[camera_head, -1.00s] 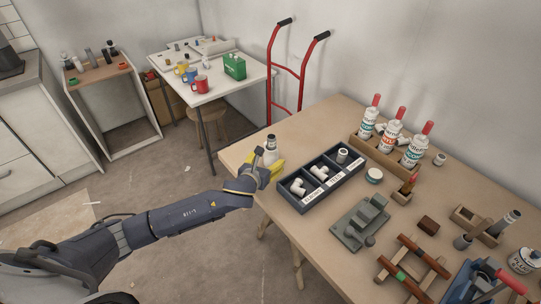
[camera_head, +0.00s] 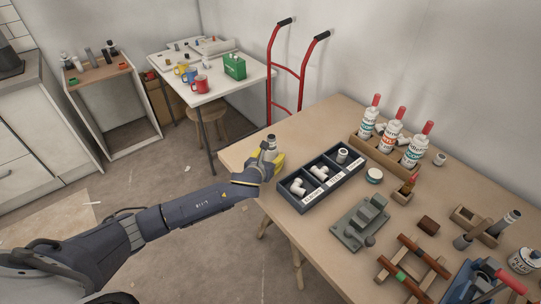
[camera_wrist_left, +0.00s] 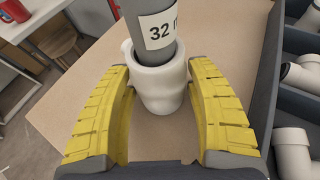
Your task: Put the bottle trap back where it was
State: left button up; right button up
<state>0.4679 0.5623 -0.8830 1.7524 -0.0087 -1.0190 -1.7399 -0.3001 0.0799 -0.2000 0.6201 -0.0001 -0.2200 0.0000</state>
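The bottle trap (camera_head: 271,146) is a white body with a grey pipe on top. It stands upright at the left end of the wooden table, left of the dark tray (camera_head: 309,203). In the left wrist view the trap (camera_wrist_left: 160,85) shows a label reading "32 m", cut off at the edge. My left gripper (camera_head: 273,162) is low at the trap. In the wrist view its yellow fingers (camera_wrist_left: 162,95) are apart, one on each side of the white body, with slight gaps; firm contact is not visible. My right gripper is out of view.
The tray's three compartments hold white fittings. A grey-green metal device (camera_head: 362,223) stands in front of the tray. Several bottles with red nozzles (camera_head: 390,136) stand in a wooden holder behind. Bare tabletop (camera_head: 300,135) lies behind the trap and tray.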

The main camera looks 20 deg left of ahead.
pick_arm(q)
jog(key=c, duration=0.8)
jog(key=shift+c, duration=0.9)
jog(key=shift+r, duration=0.15)
